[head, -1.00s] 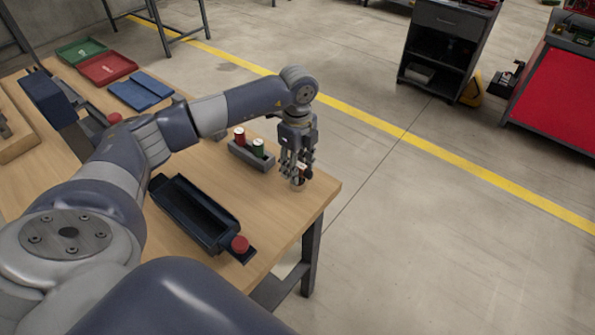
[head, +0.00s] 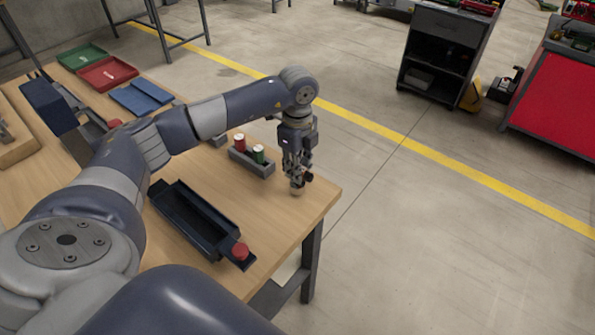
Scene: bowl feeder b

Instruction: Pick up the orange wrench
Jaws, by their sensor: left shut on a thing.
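My left gripper (head: 297,178) points straight down over the right corner of the wooden table (head: 225,195). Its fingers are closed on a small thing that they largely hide. A dark bit and a reddish bit show at the fingertips, too small to identify as a wrench. A small pale round thing (head: 297,191) shows just below the fingertips; I cannot tell whether it is part of what is held. I cannot make out an orange wrench anywhere in the head view. My right gripper is not in view.
A long dark tray (head: 197,215) with a red knob lies nearer. Green, red and blue trays are at the far left. Open floor lies beyond the table's right edge.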

